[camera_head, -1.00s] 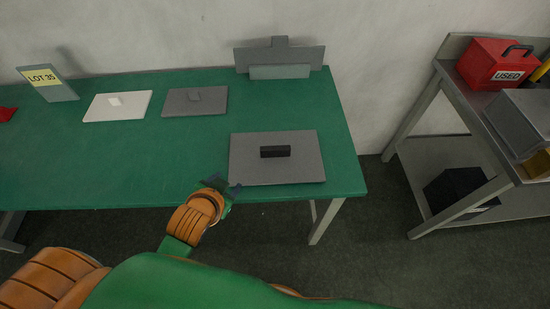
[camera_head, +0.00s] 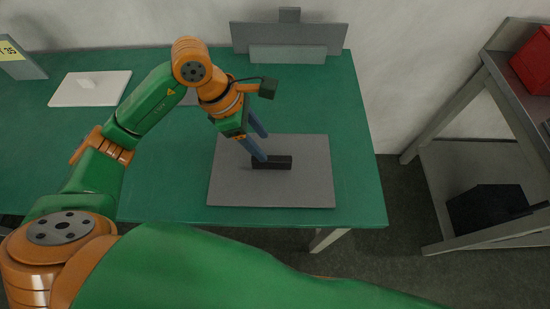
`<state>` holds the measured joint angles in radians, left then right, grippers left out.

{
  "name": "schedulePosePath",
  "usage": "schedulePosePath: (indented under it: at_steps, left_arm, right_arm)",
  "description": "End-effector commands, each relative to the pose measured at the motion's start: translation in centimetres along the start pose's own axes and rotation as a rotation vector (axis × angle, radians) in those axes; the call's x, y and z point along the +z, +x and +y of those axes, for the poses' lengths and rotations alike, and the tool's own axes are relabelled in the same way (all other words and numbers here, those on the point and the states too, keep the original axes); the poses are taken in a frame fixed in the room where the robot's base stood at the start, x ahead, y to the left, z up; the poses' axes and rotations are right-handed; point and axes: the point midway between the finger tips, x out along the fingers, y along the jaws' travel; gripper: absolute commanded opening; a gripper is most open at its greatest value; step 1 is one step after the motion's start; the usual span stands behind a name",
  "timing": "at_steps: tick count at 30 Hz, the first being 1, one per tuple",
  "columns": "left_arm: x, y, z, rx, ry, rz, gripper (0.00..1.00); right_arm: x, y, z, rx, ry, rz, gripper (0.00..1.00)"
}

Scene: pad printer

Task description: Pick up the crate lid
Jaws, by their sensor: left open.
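The crate lid looks to be the large grey flat plate (camera_head: 300,190) with a black bar handle (camera_head: 280,163), lying flat near the right front of the green table. My left gripper (camera_head: 261,148) points down over the plate, its two blue fingers at the left end of the handle. The fingers are apart; whether they touch the handle or straddle it, I cannot tell. My right gripper is out of view.
A smaller grey plate is mostly hidden behind my arm. A grey upright stand (camera_head: 290,38) is at the back. A metal shelf (camera_head: 480,165) with a red box (camera_head: 536,62) stands at right.

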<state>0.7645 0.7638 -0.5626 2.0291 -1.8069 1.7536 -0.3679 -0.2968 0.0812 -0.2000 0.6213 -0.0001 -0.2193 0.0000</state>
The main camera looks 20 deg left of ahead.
Motion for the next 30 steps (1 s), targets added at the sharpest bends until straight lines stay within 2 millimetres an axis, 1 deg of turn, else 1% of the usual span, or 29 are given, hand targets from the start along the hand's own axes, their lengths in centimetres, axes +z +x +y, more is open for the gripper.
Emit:
schedulePosePath:
  at_steps: [5,6,9,12,17,20,21,23,24,30]
  left_arm:
    - [0.2,2.7,-0.8,-0.010,-0.001,0.000,0.57]
    - [0.3,3.6,-1.0,-0.011,0.000,-0.001,0.57]
    - [0.2,5.5,-0.9,-0.007,-0.001,-0.002,0.57]
    - [0.2,6.2,-0.9,-0.005,0.001,-0.002,0.57]
    - [0.2,6.3,-0.9,-0.004,0.002,-0.003,0.57]
    - [0.2,6.3,-0.9,-0.004,0.002,-0.003,0.33]
    - [0.2,6.2,-0.9,-0.004,0.002,-0.004,0.22]
    - [0.2,6.2,-0.9,-0.004,0.002,-0.004,0.06]
    - [0.2,6.2,-0.9,-0.004,0.002,-0.004,0.00]
    - [0.2,6.2,-0.9,-0.004,0.002,-0.005,0.00]
  right_arm:
    - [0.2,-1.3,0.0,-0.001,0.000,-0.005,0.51]
    - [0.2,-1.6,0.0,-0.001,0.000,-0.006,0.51]
    - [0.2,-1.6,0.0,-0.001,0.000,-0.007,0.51]
    - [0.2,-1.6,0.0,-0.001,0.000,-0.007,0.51]
    - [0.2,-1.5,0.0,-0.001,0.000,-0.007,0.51]
    - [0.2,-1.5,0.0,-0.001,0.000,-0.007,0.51]
    - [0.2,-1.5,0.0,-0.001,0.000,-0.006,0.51]
    - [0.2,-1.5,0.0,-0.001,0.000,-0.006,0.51]
    - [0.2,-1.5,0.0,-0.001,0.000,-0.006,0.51]
    - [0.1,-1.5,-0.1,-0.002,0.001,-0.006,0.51]
